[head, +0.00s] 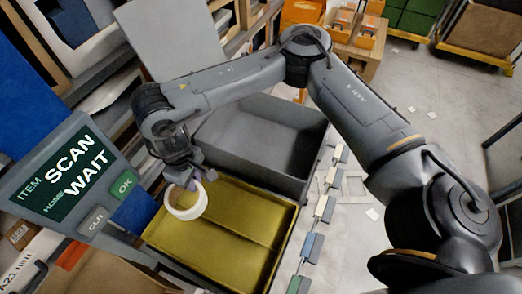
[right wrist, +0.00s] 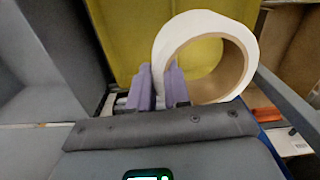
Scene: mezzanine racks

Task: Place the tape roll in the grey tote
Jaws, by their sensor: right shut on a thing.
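The tape roll (head: 186,214) is a white ring with a tan cardboard core. My right gripper (head: 196,184) is shut on its rim and holds it over the olive-yellow tote. In the right wrist view, the lilac fingers (right wrist: 165,86) pinch the near-left side of the tape roll (right wrist: 176,36), and its hole faces the camera. The grey tote (head: 285,112) stands just behind the yellow one in the head view. The part of its floor that shows looks empty. My left gripper is not in view.
The yellow tote (head: 262,238) looks empty and sits against the grey tote. A scan terminal (head: 68,178) reading "SCAN WAIT" stands at the left. Racks with boxes rise behind it. A grey upright panel (head: 170,42) stands behind the totes. Open floor lies to the right.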

